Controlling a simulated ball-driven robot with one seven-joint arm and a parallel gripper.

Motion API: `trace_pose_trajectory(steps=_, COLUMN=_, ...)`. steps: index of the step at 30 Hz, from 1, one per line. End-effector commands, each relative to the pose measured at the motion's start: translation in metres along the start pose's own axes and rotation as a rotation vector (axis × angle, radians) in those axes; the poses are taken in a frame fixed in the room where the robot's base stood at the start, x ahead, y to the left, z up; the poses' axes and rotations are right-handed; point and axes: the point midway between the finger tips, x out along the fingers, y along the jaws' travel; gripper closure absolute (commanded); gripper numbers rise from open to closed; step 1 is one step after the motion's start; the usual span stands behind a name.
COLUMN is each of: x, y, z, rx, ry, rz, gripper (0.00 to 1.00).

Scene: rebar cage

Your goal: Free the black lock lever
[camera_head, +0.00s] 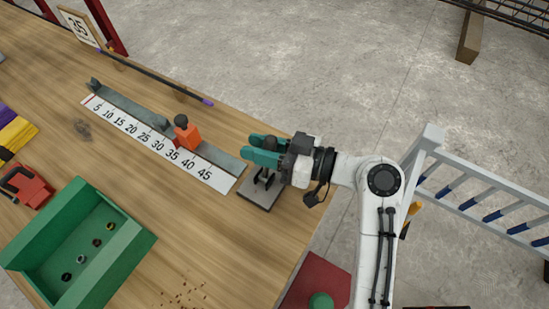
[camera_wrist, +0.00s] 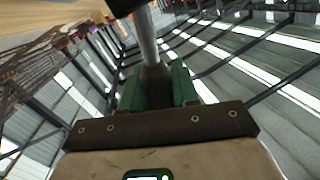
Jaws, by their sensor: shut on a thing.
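My gripper (camera_head: 256,150) has green fingers and is over the right end of the bench, above a small dark device with a grey base plate (camera_head: 260,194). The black lock lever (camera_head: 267,178) stands up from this plate, and its upper part is mostly hidden by my fingers. In the wrist view my gripper (camera_wrist: 157,85) is shut on a grey-looking bar (camera_wrist: 149,40), which I take to be the lever. The bar runs up between the two green fingers.
A grey rail (camera_head: 140,112) with an orange slider (camera_head: 187,135) and a numbered scale (camera_head: 160,143) ends just left of the device. A green tray (camera_head: 138,240) holds several small parts. A red clamp (camera_head: 26,187) lies at left. The bench's right edge is close.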

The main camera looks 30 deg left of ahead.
Motion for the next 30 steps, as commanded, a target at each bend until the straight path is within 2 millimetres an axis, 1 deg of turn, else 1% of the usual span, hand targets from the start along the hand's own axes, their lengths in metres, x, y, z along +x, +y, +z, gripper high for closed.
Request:
trace_pose_trajectory(steps=1, x=0.004, y=-0.001, z=0.006, rx=-0.045, ry=-0.007, rz=0.003, gripper=1.0)
trace_pose_trajectory(steps=12, x=0.012, y=-0.026, z=0.012, rx=-0.383, ry=-0.073, rz=0.04, gripper=1.0)
trace_pose_trajectory(steps=18, x=0.014, y=-0.036, z=0.017, rx=-0.537, ry=-0.105, rz=0.056, gripper=1.0)
trace_pose_trajectory(steps=24, x=0.016, y=-0.044, z=0.021, rx=-0.65, ry=-0.128, rz=0.068, gripper=1.0)
trace_pose_trajectory(steps=30, x=0.017, y=-0.048, z=0.023, rx=-0.715, ry=-0.142, rz=0.075, gripper=1.0)
